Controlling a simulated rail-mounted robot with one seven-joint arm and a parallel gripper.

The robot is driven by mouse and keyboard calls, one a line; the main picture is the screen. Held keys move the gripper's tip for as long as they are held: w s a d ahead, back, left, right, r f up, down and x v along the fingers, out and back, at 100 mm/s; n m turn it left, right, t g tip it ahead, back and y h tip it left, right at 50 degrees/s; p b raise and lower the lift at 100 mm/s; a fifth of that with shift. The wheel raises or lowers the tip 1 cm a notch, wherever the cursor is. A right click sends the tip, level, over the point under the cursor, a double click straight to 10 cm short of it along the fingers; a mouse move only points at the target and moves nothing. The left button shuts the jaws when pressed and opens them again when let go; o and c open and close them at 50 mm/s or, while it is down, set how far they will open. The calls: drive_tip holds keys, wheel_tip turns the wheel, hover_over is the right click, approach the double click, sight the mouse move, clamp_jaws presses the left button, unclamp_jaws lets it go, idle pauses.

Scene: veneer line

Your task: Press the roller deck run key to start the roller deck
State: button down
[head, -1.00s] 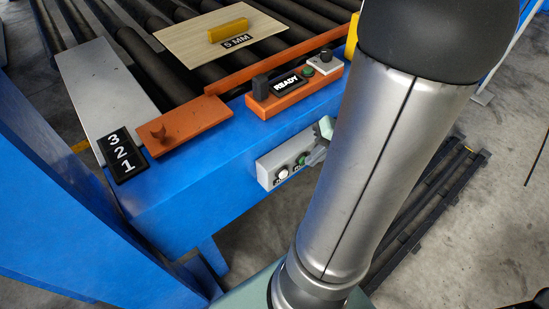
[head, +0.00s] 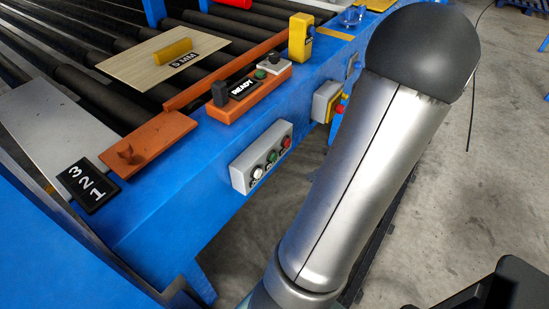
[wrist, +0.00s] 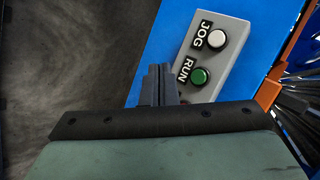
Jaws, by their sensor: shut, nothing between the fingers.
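A grey button box (head: 248,179) is on the blue front side of the roller deck. It carries a white button (head: 257,172), a green button (head: 271,157) and a red button (head: 286,142). My gripper (wrist: 158,70) is shut and empty. Its tips appear left of the green key, over the blue beam, apart from the key. I cannot make out the fingers in the head view.
An orange block with a READY sign (head: 243,88) sits above the box. A pale veneer sheet (head: 135,70) with a yellow block lies on the rollers. A second box with a red button (head: 327,101) and a yellow device (head: 301,38) stand further right. Grey floor (head: 455,200) is clear.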

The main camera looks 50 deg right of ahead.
sight(273, 157)
drive_tip(key=w+a, duration=0.1)
drive_tip(key=w, duration=0.7)
drive_tip(key=shift+w, duration=0.3)
drive_tip(key=shift+w+a+b, duration=0.1)
drive_tip(key=shift+b, duration=0.2)
idle(1.5)
drive_tip(key=shift+w, duration=0.3)
